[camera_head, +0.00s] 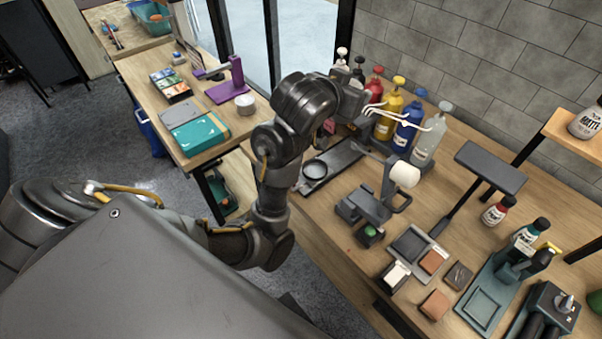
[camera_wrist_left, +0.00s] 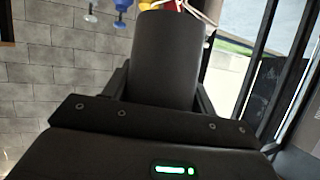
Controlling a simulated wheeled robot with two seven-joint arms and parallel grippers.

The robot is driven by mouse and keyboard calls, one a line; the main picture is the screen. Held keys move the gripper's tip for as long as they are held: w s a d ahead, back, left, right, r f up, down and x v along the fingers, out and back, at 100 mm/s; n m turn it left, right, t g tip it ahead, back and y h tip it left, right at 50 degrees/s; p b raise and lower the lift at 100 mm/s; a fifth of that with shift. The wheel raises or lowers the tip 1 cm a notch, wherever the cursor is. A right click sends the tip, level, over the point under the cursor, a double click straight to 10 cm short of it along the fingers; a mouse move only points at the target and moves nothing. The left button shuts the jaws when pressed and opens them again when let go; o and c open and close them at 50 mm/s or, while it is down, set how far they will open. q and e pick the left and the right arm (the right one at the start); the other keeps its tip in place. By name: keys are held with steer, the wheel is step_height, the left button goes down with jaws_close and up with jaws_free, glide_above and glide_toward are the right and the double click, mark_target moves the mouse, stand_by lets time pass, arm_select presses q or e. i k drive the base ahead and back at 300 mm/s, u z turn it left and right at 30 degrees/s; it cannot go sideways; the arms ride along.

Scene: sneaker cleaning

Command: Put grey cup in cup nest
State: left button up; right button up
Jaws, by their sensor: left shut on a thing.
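My left gripper (camera_wrist_left: 165,88) is shut on a dark grey cup (camera_wrist_left: 167,55), seen close up in the left wrist view, with a finger on either side. In the head view my left arm reaches over the workbench toward the pump bottles. There its wrist hides the fingers, and I cannot make out the cup clearly. The likely cup nest is a dark tray (camera_head: 343,160) with a round recess (camera_head: 315,168) at its near left end, below and beside my left wrist. The recess looks empty. My right gripper is not in view.
A holder with a white roll (camera_head: 404,174) and a dark block stand are right of the tray. A side table (camera_head: 185,110) holds boxes and a purple stand.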

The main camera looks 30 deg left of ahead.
mark_target(315, 171)
steer(key=k, duration=0.15)
steer(key=u, duration=1.75)
steer(key=k, duration=0.7)
steer(key=z, duration=1.75)
steer(key=i, duration=0.5)
steer(key=z, duration=0.05)
